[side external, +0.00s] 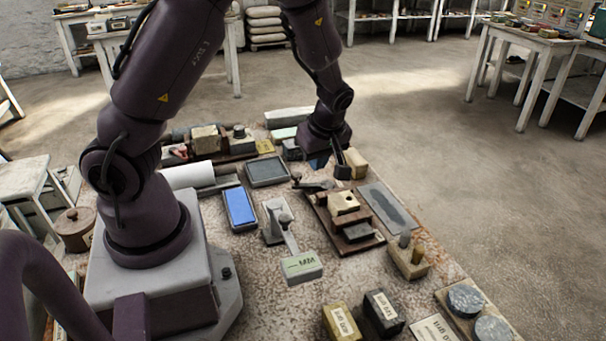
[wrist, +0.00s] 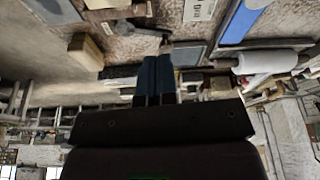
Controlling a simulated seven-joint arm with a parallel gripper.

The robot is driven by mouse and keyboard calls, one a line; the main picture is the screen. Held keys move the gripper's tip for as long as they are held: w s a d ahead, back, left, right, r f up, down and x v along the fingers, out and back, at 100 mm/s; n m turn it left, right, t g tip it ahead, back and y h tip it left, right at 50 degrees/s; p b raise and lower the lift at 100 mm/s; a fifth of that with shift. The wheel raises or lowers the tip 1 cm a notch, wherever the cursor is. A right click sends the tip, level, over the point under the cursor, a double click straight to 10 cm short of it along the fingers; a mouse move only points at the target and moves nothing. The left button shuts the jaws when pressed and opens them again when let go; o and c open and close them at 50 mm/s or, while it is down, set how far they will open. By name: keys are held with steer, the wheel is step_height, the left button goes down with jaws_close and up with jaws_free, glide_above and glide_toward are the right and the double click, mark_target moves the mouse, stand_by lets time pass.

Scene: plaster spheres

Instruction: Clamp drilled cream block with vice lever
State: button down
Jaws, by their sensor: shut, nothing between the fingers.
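The drilled cream block (side external: 344,202), with a dark hole in its face, sits in the brown vice (side external: 362,244), between its wooden parts. I cannot tell whether the jaws press on it. The grey vice lever (side external: 312,184) lies at the vice's far end. My gripper (side external: 318,164) is shut and empty, just above and beyond that lever end. In the wrist view, the blue fingers (wrist: 157,60) are together and point toward the lever's end. They look close to it; contact cannot be told.
A plain cream block (side external: 355,163) stands right of my gripper; it also shows in the wrist view (wrist: 85,49). A grey plate (side external: 389,207) lies right of the vice. A grey stand (side external: 275,222) and blue tray (side external: 239,208) are left. Blocks crowd the back.

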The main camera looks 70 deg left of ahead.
steer(key=x, duration=0.7)
steer(key=shift+s+a+f, duration=0.1)
steer(key=shift+f, duration=0.2)
steer(key=shift+s+a+f, duration=0.1)
steer(key=shift+a+f, duration=0.05)
steer(key=shift+a, duration=0.45)
steer(key=shift+a+f, duration=0.15)
steer(key=shift+a, duration=0.4)
steer(key=shift+s+a+f, duration=0.1)
steer(key=shift+a, duration=0.75)
